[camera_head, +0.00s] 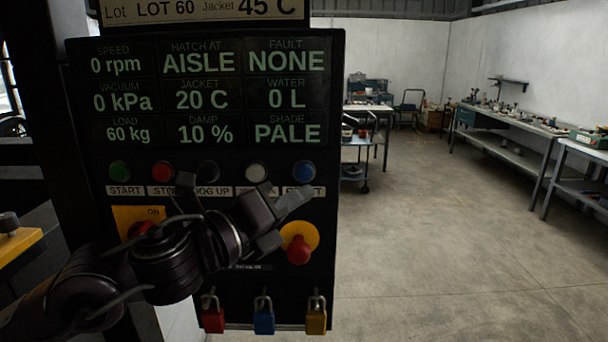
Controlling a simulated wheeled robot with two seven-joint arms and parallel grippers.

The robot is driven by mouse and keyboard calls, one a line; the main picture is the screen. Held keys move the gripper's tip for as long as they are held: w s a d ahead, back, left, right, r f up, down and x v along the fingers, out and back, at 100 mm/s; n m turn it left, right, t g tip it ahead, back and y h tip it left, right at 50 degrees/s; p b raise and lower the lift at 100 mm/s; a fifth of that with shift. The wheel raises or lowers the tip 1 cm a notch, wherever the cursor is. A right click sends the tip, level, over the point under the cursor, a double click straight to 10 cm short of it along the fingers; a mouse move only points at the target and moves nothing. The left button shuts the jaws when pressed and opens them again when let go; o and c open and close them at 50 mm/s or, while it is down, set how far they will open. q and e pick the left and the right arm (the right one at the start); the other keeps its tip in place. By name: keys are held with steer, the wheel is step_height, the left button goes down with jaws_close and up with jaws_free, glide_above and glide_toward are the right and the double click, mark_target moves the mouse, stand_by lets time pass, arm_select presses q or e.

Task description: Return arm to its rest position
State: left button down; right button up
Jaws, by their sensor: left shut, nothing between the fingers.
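My left arm comes in from the lower left, in front of a black control panel (325,130). My left gripper (291,204) is shut and empty, with its fingers pointing to the right. It overlaps the lower row of the panel, just above a red knob on a yellow plate (299,252). I cannot tell whether it touches the panel. The arm partly hides another red knob on a yellow plate (127,217) and some button labels. My right gripper is not in view.
The panel has a row of buttons, including a green one (119,171) and a blue one (303,172). Red, blue (264,318) and yellow padlocks hang below. A yellow-edged part (18,243) is at far left. Open concrete floor (440,230) lies right, with workbenches (510,125) beyond.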

arm_select(q)
steer(key=s+a+f+n+y, duration=0.2)
steer(key=a+f+n+y, duration=0.25)
steer(key=f+n, duration=0.65)
steer(key=s+a+f+n+y, duration=0.1)
steer(key=a+f+n+y, duration=0.35)
steer(key=f+n, duration=0.75)
steer(key=s+a+f+n+g+y, duration=0.2)
steer(key=s+a+f+n+g, duration=0.3)
steer(key=s+f, duration=0.4)
steer(key=s+a+f+n+g+y, duration=0.2)
steer(key=s+a+f+n+g, duration=0.3)
steer(key=s+f, duration=0.4)
step_height(320, 180, down, 30)
steer(key=s, duration=0.2)
steer(key=s+a+f+g+b, duration=0.1)
steer(key=s+a+f+g, duration=0.1)
steer(key=s+f, duration=1.6)
steer(key=shift+s+a+f+y, duration=0.3)
steer(key=shift+s+a, duration=0.1)
steer(key=shift+s, duration=0.1)
